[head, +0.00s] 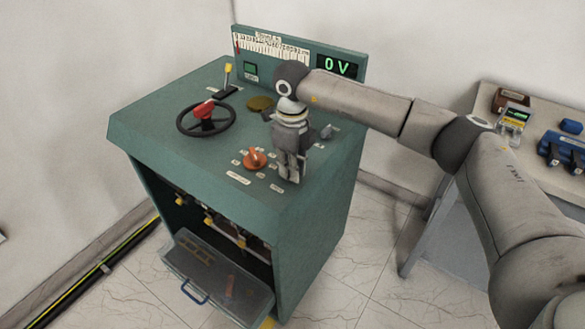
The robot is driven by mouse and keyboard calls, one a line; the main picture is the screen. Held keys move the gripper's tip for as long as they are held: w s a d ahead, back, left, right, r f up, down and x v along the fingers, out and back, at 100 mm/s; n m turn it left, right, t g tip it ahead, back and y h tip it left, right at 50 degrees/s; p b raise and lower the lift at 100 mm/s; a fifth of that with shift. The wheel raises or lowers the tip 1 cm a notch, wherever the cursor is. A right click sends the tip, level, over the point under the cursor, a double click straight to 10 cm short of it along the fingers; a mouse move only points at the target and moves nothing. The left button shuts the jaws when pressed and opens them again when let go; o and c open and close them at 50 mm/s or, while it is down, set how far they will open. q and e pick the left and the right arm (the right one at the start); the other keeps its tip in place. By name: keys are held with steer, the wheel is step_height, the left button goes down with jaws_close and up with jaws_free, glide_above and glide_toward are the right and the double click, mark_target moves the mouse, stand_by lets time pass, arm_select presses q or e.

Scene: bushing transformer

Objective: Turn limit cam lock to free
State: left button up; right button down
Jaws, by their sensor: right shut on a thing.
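My right gripper (290,176) points down at the right front of the green console's sloped top (222,146). It is shut on a small part there, seemingly the limit cam lock, which the fingers hide. I cannot tell which way the lock is turned. An orange knob (254,158) sits just left of the gripper, apart from it. My left gripper is not in view.
A black handwheel with a red hub (205,114) and a yellow-tipped lever (228,74) stand on the console's left. A display (338,66) reads 0 V. A small grey part (327,132) sits behind the gripper. A clear tray (218,275) hangs open below. A table (470,112) stands right.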

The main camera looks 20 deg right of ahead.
steer(key=shift+r, duration=0.1)
stand_by(0.5)
steer(key=c, duration=1.5)
jaws_free()
step_height(320, 180, up, 12)
steer(key=shift+f, duration=0.1)
